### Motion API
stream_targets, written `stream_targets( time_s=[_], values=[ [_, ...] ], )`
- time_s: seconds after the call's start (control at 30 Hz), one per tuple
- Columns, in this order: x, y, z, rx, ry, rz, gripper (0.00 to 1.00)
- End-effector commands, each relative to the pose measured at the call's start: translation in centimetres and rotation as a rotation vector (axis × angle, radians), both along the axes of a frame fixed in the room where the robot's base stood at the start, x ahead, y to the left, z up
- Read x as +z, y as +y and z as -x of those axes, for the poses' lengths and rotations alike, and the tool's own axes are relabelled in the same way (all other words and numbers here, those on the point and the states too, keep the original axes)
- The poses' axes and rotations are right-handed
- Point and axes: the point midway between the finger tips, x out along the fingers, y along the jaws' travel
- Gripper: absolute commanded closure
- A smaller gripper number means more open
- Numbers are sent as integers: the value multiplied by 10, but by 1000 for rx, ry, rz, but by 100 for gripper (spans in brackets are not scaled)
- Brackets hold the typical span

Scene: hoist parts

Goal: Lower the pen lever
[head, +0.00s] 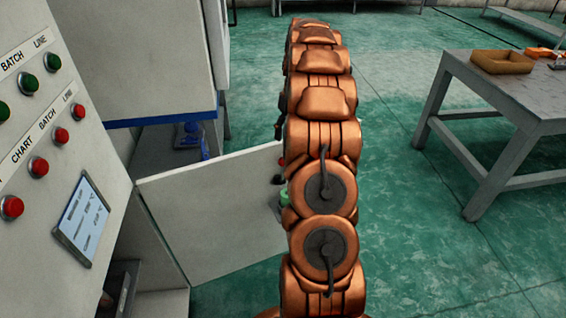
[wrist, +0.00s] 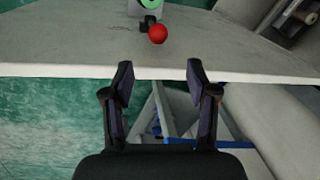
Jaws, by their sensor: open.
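A small lever with a red ball knob (wrist: 158,34) and a dark stem sits on a light panel (wrist: 60,45), beside a green round part (wrist: 151,4). No label shows, so I cannot tell for sure that it is the pen lever. My gripper (wrist: 160,78) is open and empty; in the wrist view its two fingertips lie below the knob, near the panel's edge, apart from the knob. In the head view a bit of red (head: 281,161) and a green part (head: 284,197) show beside my arm, which hides the rest and my gripper.
A white door (head: 210,215) stands open from the cabinet. A control panel (head: 60,130) with green and red buttons and a screen (head: 82,220) is at left. The green floor between is clear.

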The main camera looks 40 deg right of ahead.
Motion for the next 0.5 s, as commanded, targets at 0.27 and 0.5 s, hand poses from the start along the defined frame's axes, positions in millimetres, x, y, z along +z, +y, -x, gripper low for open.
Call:
stream_targets(
  time_s=[0.27, 0.5],
  values=[
    [-20, 0, 1, 0, 3, -2, 42],
    [-60, 8, 1, -1, 6, -6, 42]
  ],
)
